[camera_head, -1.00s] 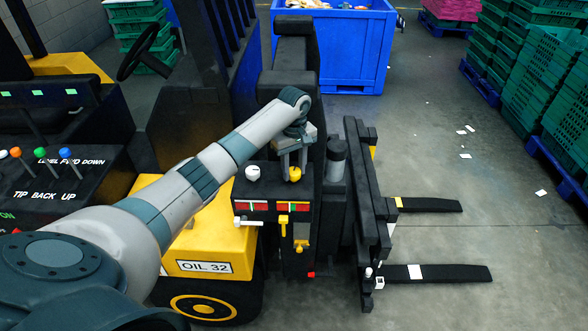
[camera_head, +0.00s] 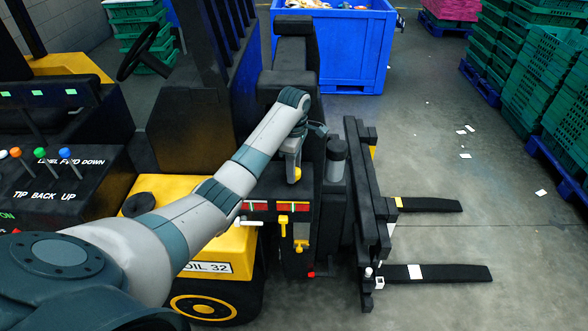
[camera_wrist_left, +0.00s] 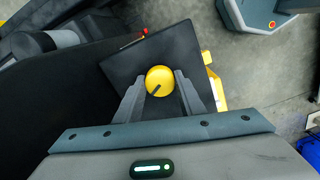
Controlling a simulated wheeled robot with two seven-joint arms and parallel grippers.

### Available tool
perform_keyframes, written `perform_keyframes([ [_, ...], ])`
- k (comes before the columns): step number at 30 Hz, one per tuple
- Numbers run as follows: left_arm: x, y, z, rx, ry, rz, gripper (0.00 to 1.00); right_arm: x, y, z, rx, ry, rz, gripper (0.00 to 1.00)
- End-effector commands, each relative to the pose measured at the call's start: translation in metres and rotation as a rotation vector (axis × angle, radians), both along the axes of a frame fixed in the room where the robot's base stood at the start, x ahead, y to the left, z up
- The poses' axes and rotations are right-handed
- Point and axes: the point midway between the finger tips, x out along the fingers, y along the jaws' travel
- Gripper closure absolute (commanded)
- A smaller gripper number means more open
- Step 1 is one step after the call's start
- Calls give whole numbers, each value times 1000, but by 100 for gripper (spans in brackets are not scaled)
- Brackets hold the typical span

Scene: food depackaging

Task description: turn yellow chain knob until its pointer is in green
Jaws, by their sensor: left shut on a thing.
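In the head view my left gripper (camera_head: 293,165) comes down on the panel top from above, and only a sliver of the knob (camera_head: 298,174) shows. Below it on the panel front is a red scale strip (camera_head: 294,206); its green part is too small to read. My right gripper is out of view.
A second red strip (camera_head: 255,205) and a yellow lever (camera_head: 283,226) are on the panel front. A dark post (camera_head: 336,160) stands close right of my gripper. Dark forks (camera_head: 430,273) reach right over open floor. A blue bin (camera_head: 345,45) stands behind.

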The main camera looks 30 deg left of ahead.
Motion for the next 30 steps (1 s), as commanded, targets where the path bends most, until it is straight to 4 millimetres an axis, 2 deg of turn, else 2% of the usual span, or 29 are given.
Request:
perform_keyframes([
  [13, 1, 2, 3, 3, -6, 16, 87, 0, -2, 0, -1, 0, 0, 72],
  [14, 1, 2, 3, 3, -6, 16, 60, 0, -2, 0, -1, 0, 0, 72],
  [15, 1, 1, 2, 1, -5, 16, 50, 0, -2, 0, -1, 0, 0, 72],
  [16, 1, 1, 2, 1, -5, 16, 46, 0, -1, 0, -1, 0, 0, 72],
  [30, 1, 0, 6, 1, -2, 14, 46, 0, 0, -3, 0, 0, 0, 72],
])
